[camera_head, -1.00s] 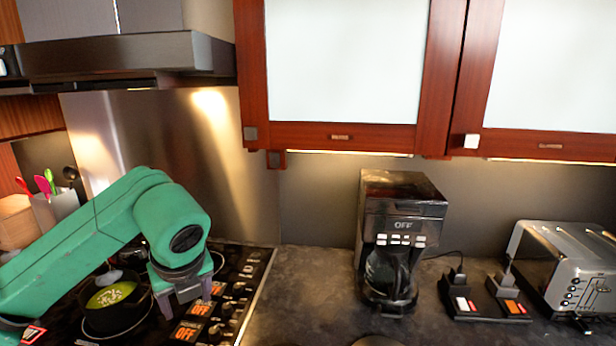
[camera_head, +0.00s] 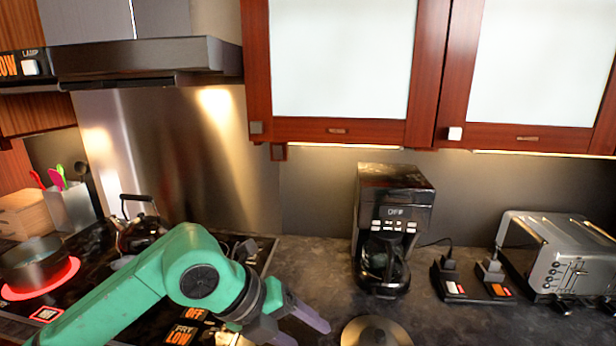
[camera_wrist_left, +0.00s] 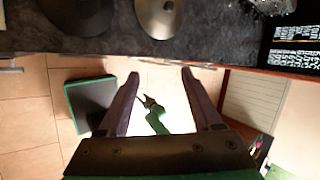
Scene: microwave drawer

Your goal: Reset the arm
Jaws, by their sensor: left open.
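My left arm is the green one that comes in from the lower left in the head view. Its gripper (camera_head: 300,328) is at the bottom edge, with grey fingers spread and pointing right, low beside the stove. In the left wrist view the two fingers of the gripper (camera_wrist_left: 160,74) stand apart with nothing between them. The fingertips appear just short of the dark counter edge, over the tiled floor.
A coffee maker (camera_head: 393,230), a toaster (camera_head: 562,262) and a round lid (camera_head: 376,332) are on the counter. A pot (camera_head: 35,262) sits on a glowing red burner at left, with a kettle (camera_head: 138,232) behind the arm. Wall cabinets (camera_head: 340,131) hang above.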

